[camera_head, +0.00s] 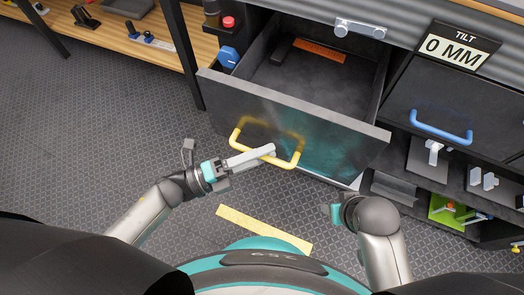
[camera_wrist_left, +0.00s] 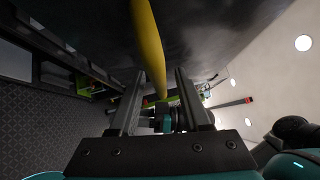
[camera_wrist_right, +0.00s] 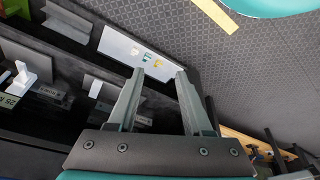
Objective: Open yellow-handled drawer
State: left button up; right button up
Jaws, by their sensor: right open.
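The drawer (camera_head: 290,120) with the yellow handle (camera_head: 236,137) stands pulled out of the grey cabinet, its inside visible from above. My left gripper (camera_head: 271,150) is at the right half of the handle. In the left wrist view the yellow handle (camera_wrist_left: 148,45) runs between the two fingers of my left gripper (camera_wrist_left: 156,75), which are apart with gaps beside the bar. My right gripper (camera_wrist_right: 155,78) is open and empty in the right wrist view. In the head view its arm ends below the drawer's right corner, and its fingers cannot be made out.
A closed drawer with a blue handle (camera_head: 441,130) is to the right, above shelves with grey parts and a green bin (camera_head: 446,210). An orange-brown block (camera_head: 319,50) lies in the open drawer. A wooden workbench (camera_head: 150,40) is at upper left. A yellow strip (camera_head: 262,228) marks the floor.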

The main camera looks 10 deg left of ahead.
dwell(0.4)
pick_arm(q)
jog(key=p+v, duration=0.1)
jog(key=v, duration=1.4)
pick_arm(e)
notch_tip(320, 180, down, 2)
jog(key=shift+s+f, duration=0.1)
jog(key=shift+s, duration=0.05)
pick_arm(q)
jog(key=shift+a+f, duration=0.1)
pick_arm(e)
jog(key=shift+s, duration=0.2)
